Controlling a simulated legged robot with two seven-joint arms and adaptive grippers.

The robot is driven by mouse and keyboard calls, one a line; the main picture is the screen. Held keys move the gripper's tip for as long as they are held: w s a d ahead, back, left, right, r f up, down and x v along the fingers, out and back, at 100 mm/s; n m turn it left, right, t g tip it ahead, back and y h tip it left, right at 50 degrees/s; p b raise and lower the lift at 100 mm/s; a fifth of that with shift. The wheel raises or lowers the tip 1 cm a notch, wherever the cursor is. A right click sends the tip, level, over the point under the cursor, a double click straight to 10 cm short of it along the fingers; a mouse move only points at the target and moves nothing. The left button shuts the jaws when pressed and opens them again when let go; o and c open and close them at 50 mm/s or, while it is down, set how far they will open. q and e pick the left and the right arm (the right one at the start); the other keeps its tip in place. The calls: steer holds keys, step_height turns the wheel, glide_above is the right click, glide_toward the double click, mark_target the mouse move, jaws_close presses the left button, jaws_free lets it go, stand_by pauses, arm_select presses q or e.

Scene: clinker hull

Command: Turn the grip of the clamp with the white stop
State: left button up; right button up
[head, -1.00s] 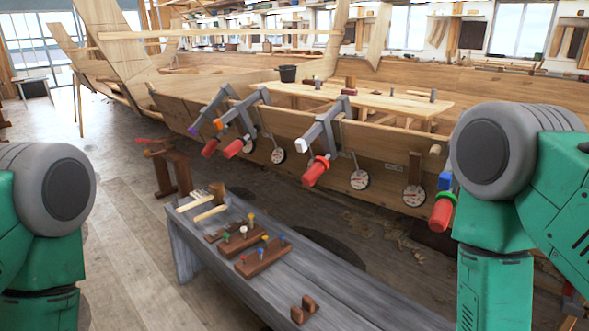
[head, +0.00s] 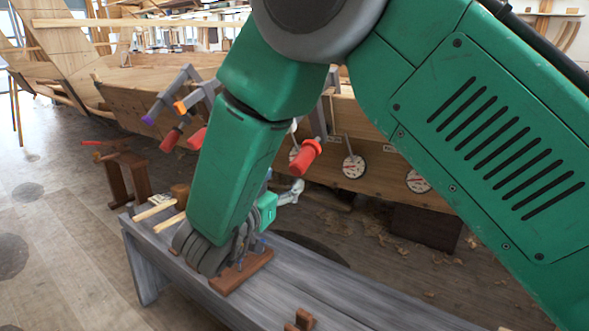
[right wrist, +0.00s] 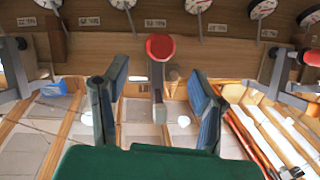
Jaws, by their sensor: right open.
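The clamp with the white stop hangs on the hull plank. In the head view its red grip (head: 305,155) shows just right of my right forearm, and its white stop (head: 293,126) is mostly hidden behind that arm. In the right wrist view the red grip (right wrist: 160,46) is seen nearly end-on, with the grey clamp bar (right wrist: 157,82) below it. My right gripper (right wrist: 158,100) is open, its two fingers spread either side of the bar in the picture, apparently touching nothing. My left gripper is out of view.
Other clamps with purple (head: 149,120) and orange (head: 180,107) stops hang to the left. Round dials (head: 354,166) line the plank. A grey bench (head: 330,285) with mallets and wooden blocks stands below my right arm. A blue piece (right wrist: 55,88) shows on a neighbouring clamp.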

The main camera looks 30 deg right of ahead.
mark_target(301, 164)
steer(key=b+x, duration=0.2)
steer(key=x, duration=0.7)
steer(key=shift+f, duration=0.1)
steer(key=shift+w+d, duration=0.2)
steer(key=shift+d, duration=0.2)
steer(key=shift+a, duration=0.1)
steer(key=shift+a, duration=0.1)
steer(key=shift+c, duration=0.4)
steer(key=c, duration=1.1)
steer(key=shift+o, duration=0.3)
